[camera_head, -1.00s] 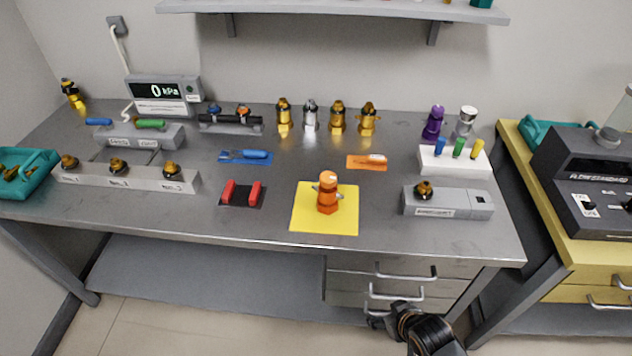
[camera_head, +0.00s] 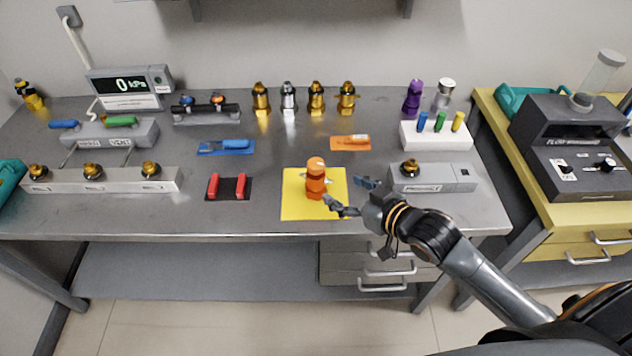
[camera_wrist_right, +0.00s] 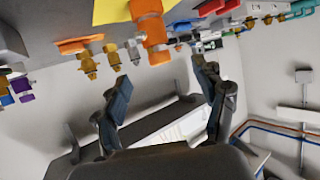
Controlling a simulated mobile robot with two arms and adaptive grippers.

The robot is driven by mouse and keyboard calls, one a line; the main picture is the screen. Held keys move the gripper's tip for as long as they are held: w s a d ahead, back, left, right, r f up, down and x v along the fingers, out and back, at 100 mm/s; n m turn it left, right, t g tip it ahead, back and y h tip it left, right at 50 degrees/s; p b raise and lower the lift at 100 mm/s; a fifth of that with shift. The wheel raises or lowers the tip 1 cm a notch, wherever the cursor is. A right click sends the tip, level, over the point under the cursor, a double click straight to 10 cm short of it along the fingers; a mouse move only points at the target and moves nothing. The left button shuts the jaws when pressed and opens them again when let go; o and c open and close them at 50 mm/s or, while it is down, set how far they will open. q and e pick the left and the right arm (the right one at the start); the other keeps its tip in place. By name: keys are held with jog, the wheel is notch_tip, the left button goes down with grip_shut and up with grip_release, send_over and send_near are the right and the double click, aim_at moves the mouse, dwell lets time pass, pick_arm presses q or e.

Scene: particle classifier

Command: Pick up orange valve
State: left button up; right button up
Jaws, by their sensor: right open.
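The orange valve (camera_head: 316,180) stands upright on a yellow mat (camera_head: 298,206) at the front middle of the bench. In the right wrist view the orange valve (camera_wrist_right: 150,28) shows at the top, beyond the fingertips. My right gripper (camera_head: 352,196) is open and empty, just to the right of the valve, with its fingers pointing toward it. In the right wrist view its two fingers (camera_wrist_right: 162,78) are spread apart, with nothing between them. I cannot tell from the head view whether the near finger touches the valve. My left gripper is not in view.
A grey block (camera_head: 432,178) with a brass fitting stands close to the right of my gripper. A red-handled piece (camera_head: 228,187) lies left of the mat. The bench front edge is clear.

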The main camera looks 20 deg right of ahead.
aim_at(320, 176)
jog(key=x, duration=0.7)
jog(key=shift+w+a+f, duration=0.15)
jog(key=shift+w, duration=0.2)
jog(key=shift+d+f+p+x, duration=0.1)
jog(key=shift+d+p+x, duration=0.1)
jog(key=shift+x, duration=0.65)
jog(key=shift+d+f+p+x, duration=0.1)
jog(key=shift+p+x, duration=0.1)
jog(key=shift+x, duration=0.65)
jog(key=shift+d+f+p+x, duration=0.1)
jog(key=shift+p+x, duration=0.1)
jog(key=shift+x, duration=0.65)
grip_shut()
jog(key=shift+w+r, duration=0.1)
